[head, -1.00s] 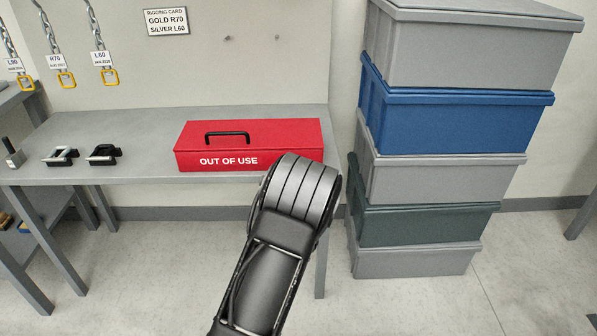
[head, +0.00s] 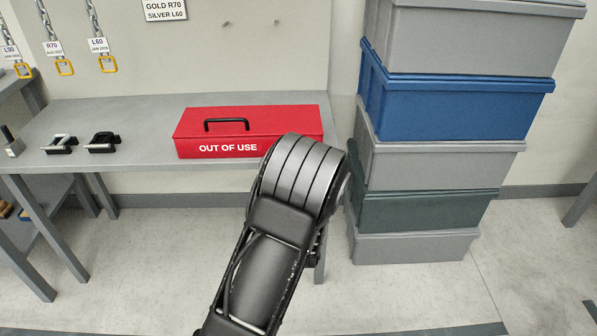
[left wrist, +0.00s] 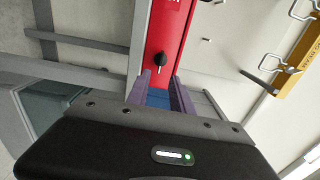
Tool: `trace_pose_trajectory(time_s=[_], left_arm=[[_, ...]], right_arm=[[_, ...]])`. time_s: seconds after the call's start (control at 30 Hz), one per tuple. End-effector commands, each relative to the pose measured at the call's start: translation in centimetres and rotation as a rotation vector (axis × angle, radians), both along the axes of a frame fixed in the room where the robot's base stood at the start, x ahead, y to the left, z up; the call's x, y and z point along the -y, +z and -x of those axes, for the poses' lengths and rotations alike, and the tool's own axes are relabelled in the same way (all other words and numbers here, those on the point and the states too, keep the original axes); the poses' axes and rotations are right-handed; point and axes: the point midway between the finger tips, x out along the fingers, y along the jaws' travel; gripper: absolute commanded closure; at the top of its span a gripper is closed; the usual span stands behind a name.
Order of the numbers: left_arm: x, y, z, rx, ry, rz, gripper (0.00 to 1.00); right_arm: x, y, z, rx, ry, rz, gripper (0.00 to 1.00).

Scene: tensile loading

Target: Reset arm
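One of my arms (head: 275,235) rises from the bottom middle in the head view. Its rounded grey joint overlaps the front right of the red box, and no gripper shows there. In the left wrist view my left gripper (left wrist: 163,88) has its two fingers apart. A blue patch lies between them; I cannot tell what it belongs to. A red surface (left wrist: 168,35) with a dark knob-like part (left wrist: 160,62) lies beyond the fingers. My right gripper is in neither view.
A red box marked OUT OF USE (head: 248,131) and two shackles (head: 103,142) (head: 60,144) are on the grey bench (head: 130,122). Tagged chains (head: 97,35) hang behind. Stacked bins (head: 455,108) stand at right. A yellow plate (left wrist: 300,70) shows in the left wrist view.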

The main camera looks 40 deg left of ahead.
Motion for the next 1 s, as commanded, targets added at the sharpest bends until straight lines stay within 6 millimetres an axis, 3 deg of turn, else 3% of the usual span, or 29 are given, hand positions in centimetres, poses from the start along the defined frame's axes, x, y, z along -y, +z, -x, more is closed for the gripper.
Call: trace_pose_trajectory(time_s=[0.47,0.63,0.7,0.83,0.93,1.0], left_arm=[[0.0,-0.1,0.0,0.012,0.000,0.019,0.73],[0.2,-1.8,-0.1,0.060,-0.003,0.198,0.73],[1.3,-4.0,0.0,0.068,-0.013,0.358,0.73],[7.2,-10.8,1.0,0.007,-0.017,0.753,0.73],[12.5,-16.1,4.1,-0.091,0.054,1.054,0.73],[16.3,-19.2,7.3,-0.176,0.137,1.241,0.73]], right_arm=[[0.0,0.0,0.0,0.000,0.000,0.000,0.64],[0.0,0.0,0.0,0.000,-0.001,0.000,0.64],[0.0,0.0,0.0,0.000,-0.001,0.000,0.64],[0.0,0.5,0.0,-0.001,-0.002,0.000,0.64],[0.0,1.7,0.0,-0.001,-0.003,0.000,0.64],[0.0,2.6,0.0,-0.001,-0.003,0.000,0.64]])
